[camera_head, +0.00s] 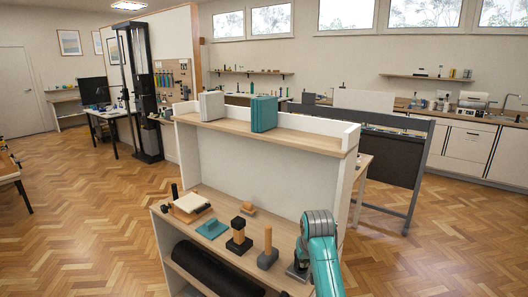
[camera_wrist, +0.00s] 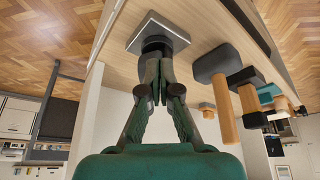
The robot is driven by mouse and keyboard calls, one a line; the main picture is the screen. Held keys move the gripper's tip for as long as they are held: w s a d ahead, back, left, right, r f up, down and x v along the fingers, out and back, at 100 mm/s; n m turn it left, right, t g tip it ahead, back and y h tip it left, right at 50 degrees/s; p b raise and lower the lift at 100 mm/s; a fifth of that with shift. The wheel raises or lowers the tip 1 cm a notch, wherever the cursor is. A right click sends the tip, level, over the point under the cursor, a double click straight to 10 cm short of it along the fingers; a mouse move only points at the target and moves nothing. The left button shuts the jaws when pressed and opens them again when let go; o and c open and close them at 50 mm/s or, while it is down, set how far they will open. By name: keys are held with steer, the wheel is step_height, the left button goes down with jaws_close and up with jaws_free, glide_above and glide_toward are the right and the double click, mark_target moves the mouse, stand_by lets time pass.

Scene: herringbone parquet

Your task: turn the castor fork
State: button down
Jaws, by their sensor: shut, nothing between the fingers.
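The castor shows in the wrist view as a square grey plate (camera_wrist: 158,33) on the wooden bench top, with a dark round part on it. Any fork is mostly hidden behind my fingers. My gripper (camera_wrist: 156,62) is shut, its fingertips together in front of the dark part. I cannot tell whether they touch it. In the head view the grey plate (camera_head: 297,272) shows at the right end of the bench, partly hidden by my teal arm, which also hides my gripper there.
A grey block with a wooden post (camera_head: 267,247) stands close left of the castor. A white back panel (camera_head: 255,170) rises behind the bench.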

steer(key=shift+a+r, duration=0.1)
steer(key=shift+r, duration=0.05)
stand_by(0.4)
steer(key=shift+r, duration=2.9)
